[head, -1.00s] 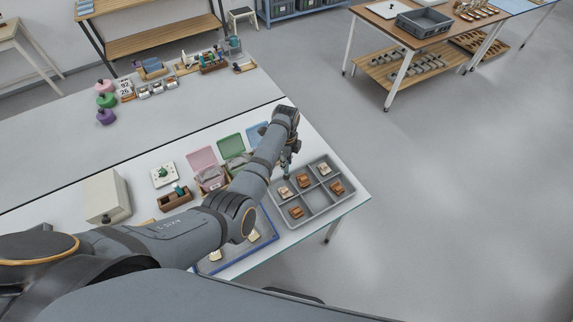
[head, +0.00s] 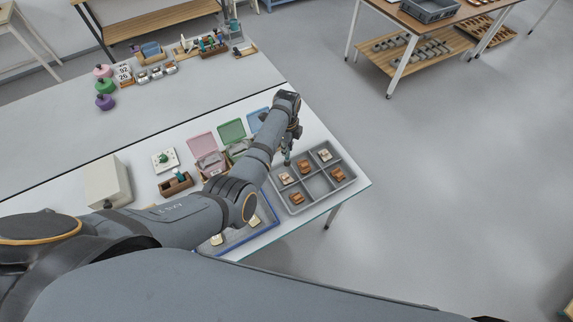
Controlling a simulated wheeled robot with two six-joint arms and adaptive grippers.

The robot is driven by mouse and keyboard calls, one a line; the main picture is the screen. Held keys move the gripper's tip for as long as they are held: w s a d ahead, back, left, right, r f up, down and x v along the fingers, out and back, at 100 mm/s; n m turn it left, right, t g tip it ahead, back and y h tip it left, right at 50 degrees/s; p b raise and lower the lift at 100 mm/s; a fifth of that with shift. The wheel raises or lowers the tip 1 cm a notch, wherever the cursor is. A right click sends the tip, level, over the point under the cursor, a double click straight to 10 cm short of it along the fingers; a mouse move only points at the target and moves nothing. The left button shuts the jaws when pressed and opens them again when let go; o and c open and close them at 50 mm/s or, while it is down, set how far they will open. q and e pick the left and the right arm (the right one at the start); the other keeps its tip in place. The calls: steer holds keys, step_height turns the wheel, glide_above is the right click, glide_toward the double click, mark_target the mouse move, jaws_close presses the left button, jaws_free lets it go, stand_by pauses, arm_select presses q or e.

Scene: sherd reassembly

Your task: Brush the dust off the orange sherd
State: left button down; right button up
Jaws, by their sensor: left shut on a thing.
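A grey divided tray (head: 335,201) holds several small sherds, each in a compartment. Orange-brown ones lie at the front (head: 297,199), in the middle (head: 305,169) and at the right (head: 337,175). Paler ones lie at the left (head: 286,179) and back (head: 325,156). I cannot tell which is the orange sherd or see dust at this size. My left gripper (head: 288,151) is shut on a slim tool (head: 287,160), which points down at the tray's back left edge, above the sherds. Its contact and tip are too small to make out. My right gripper is not in view.
Pink (head: 201,145), green (head: 231,130) and blue open-lidded boxes stand behind my left arm. A blue-edged mat (head: 240,238) lies partly hidden under my arm.

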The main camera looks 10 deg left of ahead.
mark_target(287, 160)
arm_select(q)
steer(key=shift+f+b, duration=1.9)
steer(key=shift+f, duration=1.3)
steer(key=shift+f+b, duration=0.8)
steer(key=shift+f, duration=0.3)
steer(key=shift+r, duration=0.1)
